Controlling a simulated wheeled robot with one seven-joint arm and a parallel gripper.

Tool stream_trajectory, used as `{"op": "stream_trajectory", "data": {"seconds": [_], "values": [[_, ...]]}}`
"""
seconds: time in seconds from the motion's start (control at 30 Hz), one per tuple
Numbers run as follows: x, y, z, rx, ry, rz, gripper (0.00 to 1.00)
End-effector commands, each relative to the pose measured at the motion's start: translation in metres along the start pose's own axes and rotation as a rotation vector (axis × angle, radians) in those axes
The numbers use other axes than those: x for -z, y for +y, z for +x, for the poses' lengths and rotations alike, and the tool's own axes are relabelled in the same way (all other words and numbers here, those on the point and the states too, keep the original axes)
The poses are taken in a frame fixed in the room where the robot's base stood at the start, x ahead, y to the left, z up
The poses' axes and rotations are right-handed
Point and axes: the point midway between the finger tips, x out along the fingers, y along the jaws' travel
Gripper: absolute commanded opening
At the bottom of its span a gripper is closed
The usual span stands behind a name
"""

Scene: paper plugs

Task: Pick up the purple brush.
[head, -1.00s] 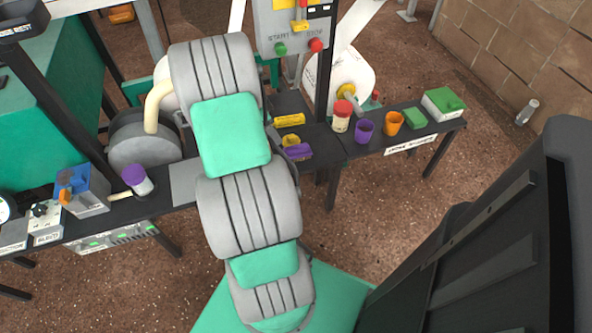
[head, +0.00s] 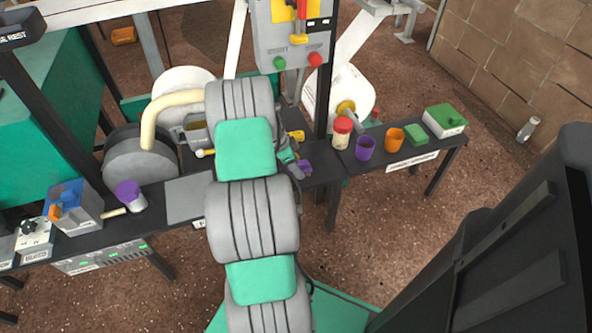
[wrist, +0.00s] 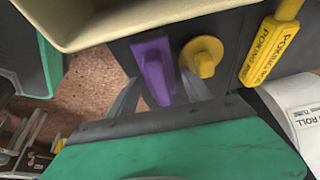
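The purple brush (wrist: 154,68) lies on the dark bench in the wrist view, beside a round yellow item with a knob (wrist: 203,57). My gripper (wrist: 160,80) is open, with one finger on each side of the brush's near end. I cannot tell whether either finger touches it. In the head view a small purple part of the brush (head: 305,167) shows at the right edge of my arm, and the rest is hidden behind the arm.
A yellow poking rod (wrist: 272,45) and a white roll (wrist: 300,110) lie to the right in the wrist view. A beige rim (wrist: 150,20) crosses its top. A red-lidded jar (head: 342,132), purple cup (head: 365,148) and orange cup (head: 393,139) stand farther right on the bench.

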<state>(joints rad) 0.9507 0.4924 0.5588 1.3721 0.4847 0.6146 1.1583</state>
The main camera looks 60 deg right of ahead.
Motion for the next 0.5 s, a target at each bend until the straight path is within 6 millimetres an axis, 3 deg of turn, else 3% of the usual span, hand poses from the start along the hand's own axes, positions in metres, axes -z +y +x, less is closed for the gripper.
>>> {"op": "stream_trajectory", "data": {"seconds": [0.5], "values": [[-0.0003, -0.0002, -0.0005, 0.000, 0.000, -0.001, 0.15]]}}
